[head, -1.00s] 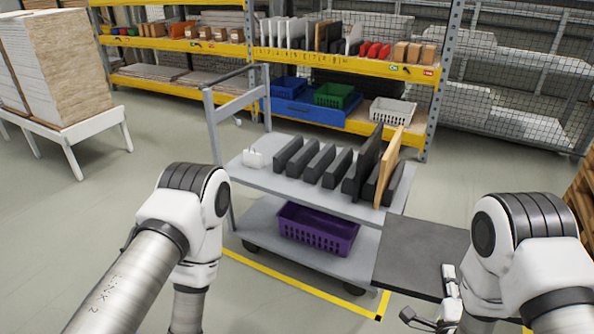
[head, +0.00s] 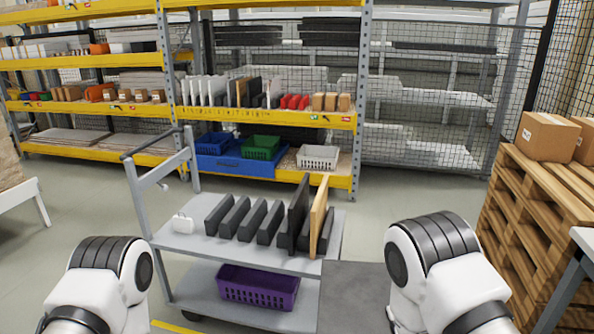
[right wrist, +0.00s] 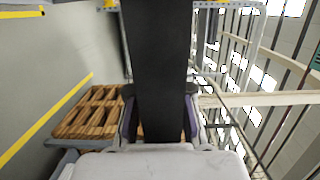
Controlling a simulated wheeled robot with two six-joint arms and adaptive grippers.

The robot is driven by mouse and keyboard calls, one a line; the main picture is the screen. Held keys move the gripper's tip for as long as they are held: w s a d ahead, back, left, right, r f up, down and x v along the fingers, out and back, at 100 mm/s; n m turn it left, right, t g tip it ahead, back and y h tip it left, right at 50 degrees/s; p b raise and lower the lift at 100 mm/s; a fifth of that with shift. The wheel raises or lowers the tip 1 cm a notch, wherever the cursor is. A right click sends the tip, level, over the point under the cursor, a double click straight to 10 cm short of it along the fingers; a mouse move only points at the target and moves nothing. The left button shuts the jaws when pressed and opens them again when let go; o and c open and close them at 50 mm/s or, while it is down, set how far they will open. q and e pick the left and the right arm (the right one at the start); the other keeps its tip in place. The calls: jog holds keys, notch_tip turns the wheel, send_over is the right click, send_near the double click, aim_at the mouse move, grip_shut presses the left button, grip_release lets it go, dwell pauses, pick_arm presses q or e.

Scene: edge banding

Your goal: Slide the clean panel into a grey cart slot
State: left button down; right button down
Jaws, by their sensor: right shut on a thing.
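The grey cart (head: 185,238) stands ahead in the head view. Dark slot blocks (head: 233,217) stand in a row on its top shelf. A dark panel (head: 298,207) and a tan panel (head: 319,215) stand upright at the row's right end. A dark grey panel (head: 352,295) shows low in the head view, right of the cart. My right gripper (right wrist: 160,108) is shut on this panel (right wrist: 155,50), which extends away between its fingers in the right wrist view. The right fingers are out of the head view. My left arm shows at lower left, but its gripper is out of view.
A wooden pallet stack (head: 530,225) with cardboard boxes (head: 548,136) stands at right. Yellow shelving (head: 270,115) is behind the cart. Floor is open between cart and pallets.

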notch_tip(320, 180, up, 15)
jog(key=p, duration=1.2)
jog(key=shift+r, duration=0.15)
